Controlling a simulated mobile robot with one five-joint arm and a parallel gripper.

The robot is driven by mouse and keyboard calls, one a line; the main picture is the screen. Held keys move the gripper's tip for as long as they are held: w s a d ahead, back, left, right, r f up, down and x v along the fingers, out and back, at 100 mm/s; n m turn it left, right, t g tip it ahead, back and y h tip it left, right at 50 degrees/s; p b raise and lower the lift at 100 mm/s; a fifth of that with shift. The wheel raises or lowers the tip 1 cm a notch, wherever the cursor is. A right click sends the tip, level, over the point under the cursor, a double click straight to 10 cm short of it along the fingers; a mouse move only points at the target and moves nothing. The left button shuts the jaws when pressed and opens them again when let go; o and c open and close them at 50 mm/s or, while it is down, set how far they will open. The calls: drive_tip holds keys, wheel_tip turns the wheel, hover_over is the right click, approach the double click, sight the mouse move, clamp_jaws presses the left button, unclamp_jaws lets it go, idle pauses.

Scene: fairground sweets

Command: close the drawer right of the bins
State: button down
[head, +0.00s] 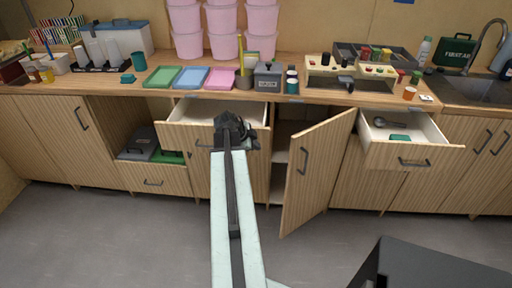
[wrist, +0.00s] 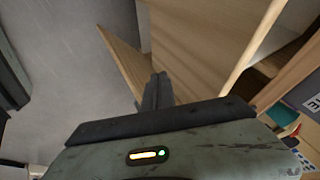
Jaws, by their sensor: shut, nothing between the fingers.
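Two drawers stand open in the head view. One wooden drawer (head: 188,136) is under the counter's middle, just right of the grey and green bins (head: 143,143) in the open niche. Its pale inside shows and its front has a dark bar handle, partly hidden by my arm. My gripper (head: 232,125) is shut and empty, overlapping this drawer in the head view; whether it touches the drawer I cannot tell. In the wrist view the shut fingers (wrist: 158,92) point toward wooden panels.
A second open drawer (head: 412,155) at the right holds a ladle-like tool and a green item. A cupboard door (head: 315,170) swings out between the drawers. Pink tubs (head: 222,30) and coloured trays (head: 190,77) stand on the counter. The grey floor in front is mostly clear.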

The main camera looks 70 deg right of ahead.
hover_over(260, 125)
drive_tip(key=shift+s+a, duration=0.1)
drive_tip(key=shift+a, duration=0.15)
drive_tip(key=shift+d+r, duration=0.1)
drive_tip(key=shift+d, duration=0.2)
drive_tip(key=shift+s+a, duration=0.1)
drive_tip(key=shift+a, duration=0.35)
drive_tip(key=a, duration=0.1)
drive_tip(key=s+a, duration=0.1)
drive_tip(key=a, duration=0.1)
drive_tip(key=shift+a, duration=0.25)
drive_tip(key=p+v, duration=0.8)
drive_tip(key=v, duration=0.2)
